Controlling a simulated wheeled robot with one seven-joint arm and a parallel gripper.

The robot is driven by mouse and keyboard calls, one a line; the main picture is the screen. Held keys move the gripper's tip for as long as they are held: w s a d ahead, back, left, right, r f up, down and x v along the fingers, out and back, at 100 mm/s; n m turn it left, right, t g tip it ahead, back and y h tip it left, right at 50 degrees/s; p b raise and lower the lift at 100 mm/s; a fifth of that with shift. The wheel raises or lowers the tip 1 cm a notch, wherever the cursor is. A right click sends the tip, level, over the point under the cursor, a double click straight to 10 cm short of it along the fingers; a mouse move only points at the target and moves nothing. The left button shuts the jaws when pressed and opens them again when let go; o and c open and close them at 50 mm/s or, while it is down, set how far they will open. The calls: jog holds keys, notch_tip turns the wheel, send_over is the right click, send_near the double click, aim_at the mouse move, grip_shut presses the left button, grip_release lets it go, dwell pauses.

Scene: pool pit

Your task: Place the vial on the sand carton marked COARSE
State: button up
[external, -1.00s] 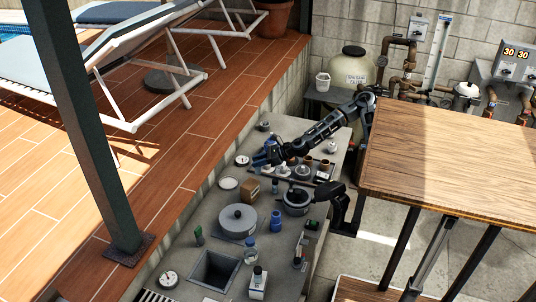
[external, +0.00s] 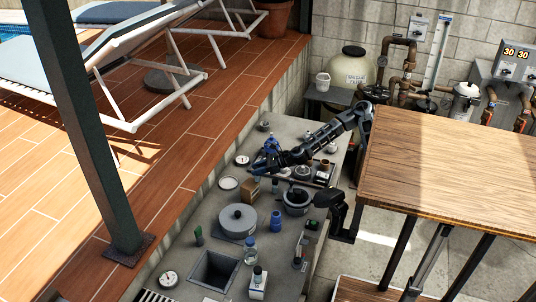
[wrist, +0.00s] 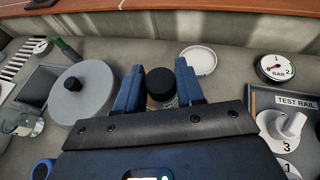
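A small vial (external: 275,185) with a dark cap stands on the grey counter, beside a small brown carton (external: 252,189). No marking is readable on the carton. My gripper (external: 262,168) is over the counter, just above and behind these two in the external view. In the wrist view its two blue fingers (wrist: 159,75) stand apart, with a black-capped vial (wrist: 161,86) seen between them and slim gaps beside its body. Whether the fingers reach down around it is unclear. The carton cannot be made out in the wrist view.
A round grey lid (external: 238,219) and a white dish (external: 228,183) lie close by. A pot (external: 297,200), a blue bottle (external: 276,220) and a test rail tray (wrist: 270,98) crowd the counter. A square opening (external: 214,270) is nearer the front.

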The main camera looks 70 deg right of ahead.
jog(key=o, duration=0.3)
jog(key=shift+o, duration=0.2)
jog(key=shift+r, duration=0.25)
jog(key=p+v, duration=0.4)
jog(key=v, duration=0.8)
jog(key=shift+f, duration=0.1)
